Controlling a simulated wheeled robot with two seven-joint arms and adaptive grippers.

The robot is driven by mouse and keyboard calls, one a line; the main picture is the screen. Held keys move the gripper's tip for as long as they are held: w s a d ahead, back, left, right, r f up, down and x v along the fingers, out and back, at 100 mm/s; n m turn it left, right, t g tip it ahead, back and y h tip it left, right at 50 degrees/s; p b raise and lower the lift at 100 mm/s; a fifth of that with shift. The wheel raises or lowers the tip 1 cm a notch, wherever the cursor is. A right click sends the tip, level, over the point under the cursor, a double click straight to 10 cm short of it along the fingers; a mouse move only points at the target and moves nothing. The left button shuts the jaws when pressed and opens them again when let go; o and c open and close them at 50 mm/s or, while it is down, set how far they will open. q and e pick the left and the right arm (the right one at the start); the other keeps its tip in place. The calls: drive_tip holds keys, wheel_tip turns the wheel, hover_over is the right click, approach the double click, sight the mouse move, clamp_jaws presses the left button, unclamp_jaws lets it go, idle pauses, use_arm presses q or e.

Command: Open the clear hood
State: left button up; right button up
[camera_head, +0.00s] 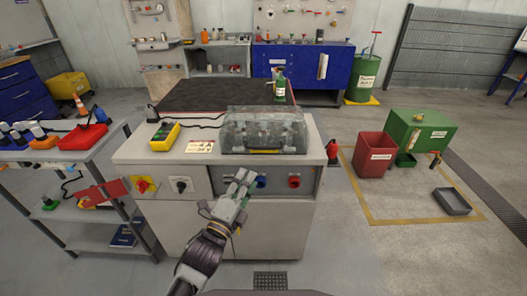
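The clear hood (262,127) is a see-through, greyish cover on top of the white cabinet (170,172), right of its middle. It sits down flat and looks closed, with a yellow strip (264,151) along its lower front edge. My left gripper (245,174) is in front of the cabinet, just below and left of that yellow strip, and appears apart from the hood. Its fingers are small and seen from behind, so their opening is unclear. I see nothing held in it. My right gripper is not in view.
A yellow control box (164,136) with a cable stands left of the hood. Knobs, including a red one (294,181), stick out of the cabinet front near my gripper. A grey cart (75,152) stands left; a red bin (374,154) stands right. Floor between is clear.

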sight(263, 151)
use_arm(q)
drive_tip(key=shift+b+x, duration=0.4)
drive_tip(key=shift+x, duration=6.25)
drive_tip(key=shift+w, duration=0.1)
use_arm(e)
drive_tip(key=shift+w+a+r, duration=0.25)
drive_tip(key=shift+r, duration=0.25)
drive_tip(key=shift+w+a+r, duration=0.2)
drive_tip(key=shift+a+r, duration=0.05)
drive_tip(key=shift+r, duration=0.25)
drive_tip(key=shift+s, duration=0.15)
use_arm(q)
clamp_jaws()
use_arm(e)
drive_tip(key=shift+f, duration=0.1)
